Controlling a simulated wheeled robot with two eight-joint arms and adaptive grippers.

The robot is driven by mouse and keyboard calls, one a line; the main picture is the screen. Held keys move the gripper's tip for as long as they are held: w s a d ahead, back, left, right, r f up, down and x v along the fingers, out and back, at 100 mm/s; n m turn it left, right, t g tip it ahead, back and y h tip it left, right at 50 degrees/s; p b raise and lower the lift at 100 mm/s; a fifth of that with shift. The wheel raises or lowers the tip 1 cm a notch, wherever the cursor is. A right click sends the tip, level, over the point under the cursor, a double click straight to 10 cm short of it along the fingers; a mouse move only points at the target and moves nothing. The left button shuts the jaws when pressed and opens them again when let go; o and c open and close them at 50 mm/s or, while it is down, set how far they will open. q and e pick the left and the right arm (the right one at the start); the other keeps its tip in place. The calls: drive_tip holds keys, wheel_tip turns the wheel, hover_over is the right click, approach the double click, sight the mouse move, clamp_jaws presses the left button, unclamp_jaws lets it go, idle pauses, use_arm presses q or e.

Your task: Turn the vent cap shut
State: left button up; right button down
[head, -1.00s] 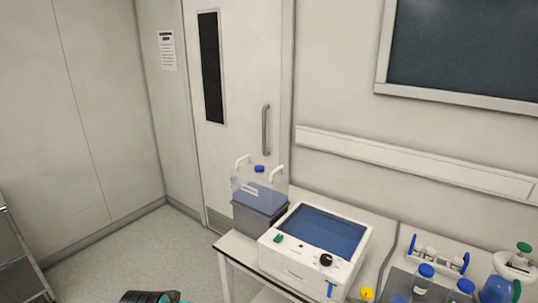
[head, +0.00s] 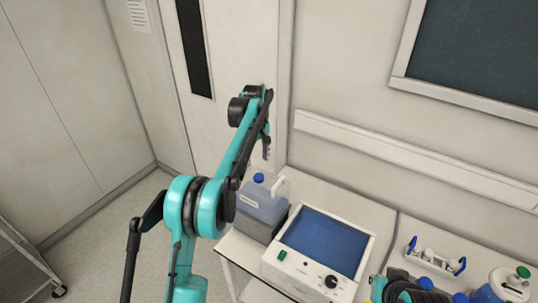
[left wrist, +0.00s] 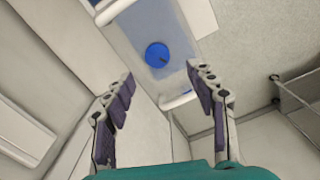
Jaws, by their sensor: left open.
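The vent cap appears to be the blue cap (head: 258,178) on top of a translucent jug (head: 262,207) with white handles. My left gripper (head: 266,148) hangs just above the jug in the head view, its fingers pointing down. In the left wrist view the blue cap (left wrist: 157,54) lies beyond and between the two fingertips (left wrist: 160,76). The fingers are spread apart with nothing between them, and the cap looks untouched. My right gripper is not seen; a dark part, probably of my right arm, shows at the bottom right of the head view.
The jug stands on a grey block (head: 262,228) at the left end of the white bench. A white device with a blue screen (head: 325,240) is close on its right. Bottles and a small rack (head: 434,262) stand further right. The wall and door are close behind.

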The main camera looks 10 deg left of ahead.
sight(259, 176)
use_arm(q)
drive_tip(key=shift+w+f, duration=0.1)
drive_tip(key=shift+w, duration=0.25)
drive_tip(key=f, duration=0.7)
drive_tip(key=shift+s+d+f+b, duration=0.15)
drive_tip(key=shift+s+f+b, duration=0.05)
drive_tip(key=shift+f+b, duration=0.1)
drive_tip(key=c, duration=1.2)
